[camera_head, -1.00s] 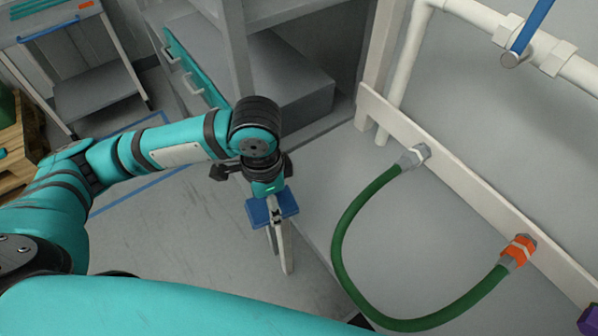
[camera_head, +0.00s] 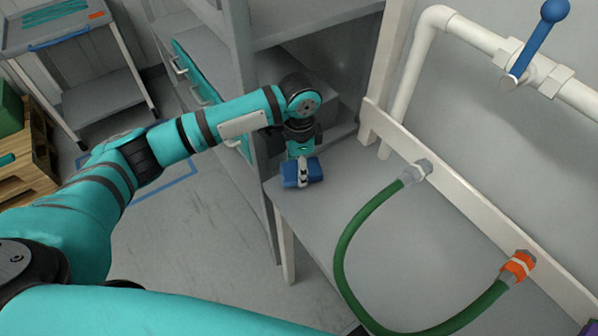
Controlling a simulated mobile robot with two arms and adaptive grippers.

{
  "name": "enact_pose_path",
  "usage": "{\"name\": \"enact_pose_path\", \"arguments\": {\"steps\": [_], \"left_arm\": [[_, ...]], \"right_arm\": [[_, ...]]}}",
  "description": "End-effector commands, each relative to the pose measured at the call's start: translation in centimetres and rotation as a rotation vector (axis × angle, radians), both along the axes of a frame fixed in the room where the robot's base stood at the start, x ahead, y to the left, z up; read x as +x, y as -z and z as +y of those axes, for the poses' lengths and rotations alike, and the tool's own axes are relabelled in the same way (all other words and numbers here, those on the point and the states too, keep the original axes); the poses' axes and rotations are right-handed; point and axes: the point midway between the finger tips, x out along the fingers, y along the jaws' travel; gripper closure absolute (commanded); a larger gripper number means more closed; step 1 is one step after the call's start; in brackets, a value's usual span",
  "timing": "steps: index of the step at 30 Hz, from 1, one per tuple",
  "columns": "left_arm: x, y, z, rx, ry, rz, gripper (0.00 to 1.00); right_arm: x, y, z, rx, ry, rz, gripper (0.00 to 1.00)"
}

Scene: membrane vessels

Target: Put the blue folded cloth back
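The blue folded cloth (camera_head: 314,171) is at the left end of the grey bench (camera_head: 308,205), near its corner. My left gripper (camera_head: 302,178) reaches down onto it from above, with its fingers on the cloth and closed around its middle. I cannot tell whether the cloth touches the bench top or hangs just above it. My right gripper is out of view.
A green hose (camera_head: 345,230) loops over the bench between two fittings on a white rail. A white pipe with a blue valve handle (camera_head: 537,38) runs behind. Left of the bench stand a grey shelf unit with teal drawers (camera_head: 190,75) and a cart (camera_head: 95,85).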

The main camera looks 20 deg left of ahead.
Motion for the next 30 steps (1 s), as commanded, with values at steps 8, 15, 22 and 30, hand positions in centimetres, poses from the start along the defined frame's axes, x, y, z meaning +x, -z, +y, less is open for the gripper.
{"name": "enact_pose_path", "arguments": {"steps": [8,15,22,30], "left_arm": [[-0.1,3.1,0.0,0.000,0.000,0.001,0.69],[-0.1,3.3,0.0,0.001,0.000,0.000,0.69],[-0.1,3.6,0.0,0.000,0.000,0.001,0.31],[-0.1,3.6,0.0,0.002,0.000,0.001,0.20]], "right_arm": [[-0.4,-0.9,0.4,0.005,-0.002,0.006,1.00],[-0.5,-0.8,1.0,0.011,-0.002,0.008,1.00],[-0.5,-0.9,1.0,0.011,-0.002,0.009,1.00],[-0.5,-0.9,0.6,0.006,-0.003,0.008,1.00]]}}
